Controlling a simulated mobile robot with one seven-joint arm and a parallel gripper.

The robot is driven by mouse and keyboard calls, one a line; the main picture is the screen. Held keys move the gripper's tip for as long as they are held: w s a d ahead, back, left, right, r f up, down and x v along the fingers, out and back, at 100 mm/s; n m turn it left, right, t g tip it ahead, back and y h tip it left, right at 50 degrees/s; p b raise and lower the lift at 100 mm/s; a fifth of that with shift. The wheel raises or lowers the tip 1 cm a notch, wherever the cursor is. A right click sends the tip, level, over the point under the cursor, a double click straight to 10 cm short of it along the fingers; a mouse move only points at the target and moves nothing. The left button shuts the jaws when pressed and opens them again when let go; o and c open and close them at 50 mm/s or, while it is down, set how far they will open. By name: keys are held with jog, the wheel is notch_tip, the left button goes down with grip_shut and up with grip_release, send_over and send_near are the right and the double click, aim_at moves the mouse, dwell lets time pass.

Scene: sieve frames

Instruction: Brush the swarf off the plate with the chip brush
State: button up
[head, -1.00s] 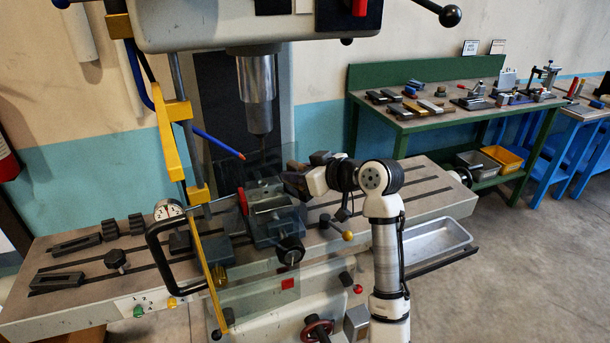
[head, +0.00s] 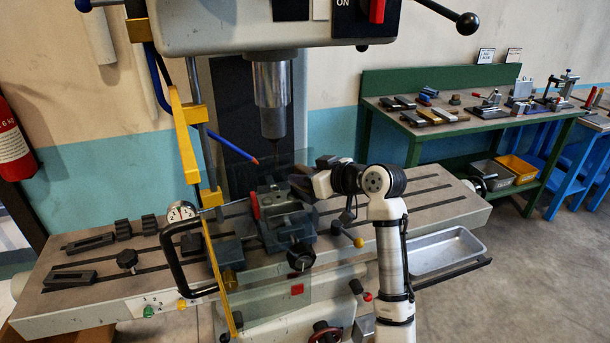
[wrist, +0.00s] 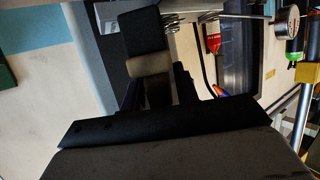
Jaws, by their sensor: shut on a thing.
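My gripper (head: 304,182) is at the right of the machine vice (head: 285,228), close to its jaws and below the drill spindle. In the wrist view it is shut on a dark block-shaped thing with a pale band (wrist: 150,65), which I take to be the chip brush. Its bristles cannot be made out. A small grey plate-like surface (head: 287,198) shows at the top of the vice, partly behind the clear guard. I cannot tell any swarf on it at this size.
Clamps lie on the left of the slotted table (head: 405,197). A green bench (head: 440,125) stands behind.

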jog(key=shift+f, duration=0.25)
jog(key=shift+w+a+r, duration=0.1)
jog(key=shift+w+a, duration=0.15)
jog(key=shift+w, duration=0.45)
jog(key=shift+w+a+f, duration=0.1)
jog(key=shift+w+a, duration=0.1)
jog(key=shift+w, duration=0.5)
jog(key=shift+w+a+r, duration=0.1)
jog(key=shift+w+a, duration=0.15)
jog(key=shift+w, duration=0.45)
jog(key=shift+s+d, duration=0.25)
jog(key=shift+s, duration=0.45)
jog(key=shift+s+d, duration=0.2)
jog(key=shift+s, duration=0.5)
jog(key=shift+s+d, duration=0.25)
jog(key=shift+s, duration=0.45)
jog(key=shift+w+a, duration=0.25)
jog(key=shift+w, duration=0.45)
jog(key=shift+w+a, duration=0.2)
jog(key=shift+w, duration=0.5)
jog(key=shift+w+a, duration=0.25)
jog(key=shift+w, duration=0.45)
